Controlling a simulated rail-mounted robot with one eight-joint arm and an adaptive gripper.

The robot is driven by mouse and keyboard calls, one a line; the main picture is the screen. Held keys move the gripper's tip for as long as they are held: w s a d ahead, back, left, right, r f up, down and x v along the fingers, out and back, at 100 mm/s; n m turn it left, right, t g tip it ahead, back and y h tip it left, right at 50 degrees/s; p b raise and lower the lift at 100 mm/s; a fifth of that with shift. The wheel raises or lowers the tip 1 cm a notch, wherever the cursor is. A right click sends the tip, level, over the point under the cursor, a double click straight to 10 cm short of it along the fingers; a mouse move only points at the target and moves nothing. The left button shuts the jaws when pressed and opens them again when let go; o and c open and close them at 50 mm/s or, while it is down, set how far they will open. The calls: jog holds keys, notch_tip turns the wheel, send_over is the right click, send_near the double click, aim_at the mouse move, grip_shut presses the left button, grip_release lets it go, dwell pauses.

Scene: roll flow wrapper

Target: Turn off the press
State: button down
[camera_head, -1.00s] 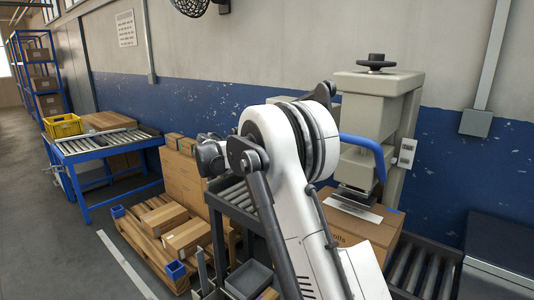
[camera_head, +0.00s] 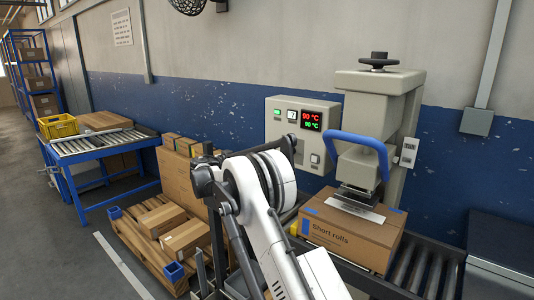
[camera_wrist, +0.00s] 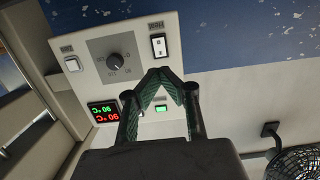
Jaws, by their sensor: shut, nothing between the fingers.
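The press (camera_head: 380,105) stands against the wall with a blue handle (camera_head: 362,142) and a black top knob. Its control box (camera_head: 295,103) shows a red and green 90 °C display (camera_head: 311,120) and a lit green lamp (camera_head: 278,114). In the wrist view the box face appears upside down, with a dark dial (camera_wrist: 122,66), a white button (camera_wrist: 72,64) and a white rocker switch (camera_wrist: 158,46). My gripper (camera_wrist: 164,76) is shut and empty, its tips just below the rocker in that picture; contact cannot be told.
A carton marked "Short rolls" (camera_head: 350,232) sits on the roller conveyor (camera_head: 418,272) under the press head. A pallet with cartons (camera_head: 150,240) and a blue roller table (camera_head: 98,145) are at left. A wall fan shows in the wrist view (camera_wrist: 292,162).

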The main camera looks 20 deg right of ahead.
aim_at(272, 148)
jog(key=shift+d, duration=0.15)
jog(key=b+x, duration=0.1)
jog(key=x, duration=1.2)
jog(key=shift+w+d, duration=0.25)
jog(key=shift+d, duration=0.1)
jog(key=shift+f, duration=0.1)
